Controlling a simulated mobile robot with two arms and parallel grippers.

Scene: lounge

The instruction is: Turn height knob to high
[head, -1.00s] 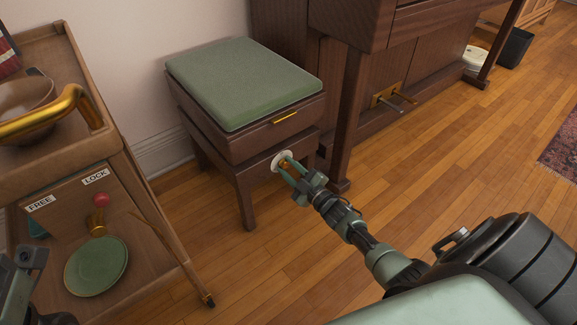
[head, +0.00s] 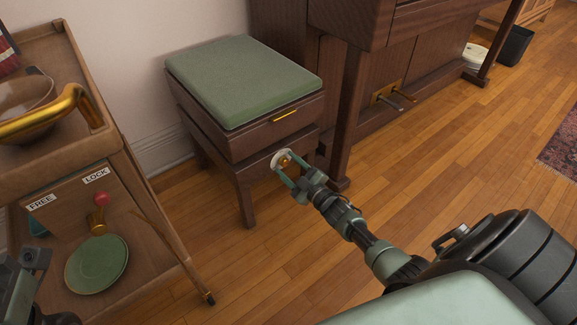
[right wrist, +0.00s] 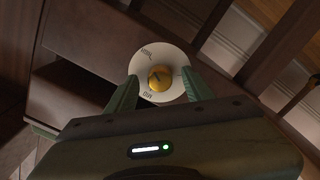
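The height knob (head: 284,161) is a small brass knob on a round white dial, on the side of the piano bench (head: 240,150) below its green cushion. In the right wrist view the brass knob (right wrist: 160,78) sits mid-dial, with small dark lettering at the dial's upper left and lower edge, hard to read. A dark mark crosses the knob. My right gripper (head: 290,170) is open, its green fingers either side of the knob with gaps between. My left gripper (head: 28,262) is only partly in view at the lower left; its fingers cannot be made out.
A wooden cart (head: 150,215) with FREE and LOCK labels, a red-tipped lever, a green plate (head: 97,264) and a bowl stands at left. The piano (head: 375,60) with brass pedals stands behind the bench at right. Open wood floor (head: 440,160) lies to the right.

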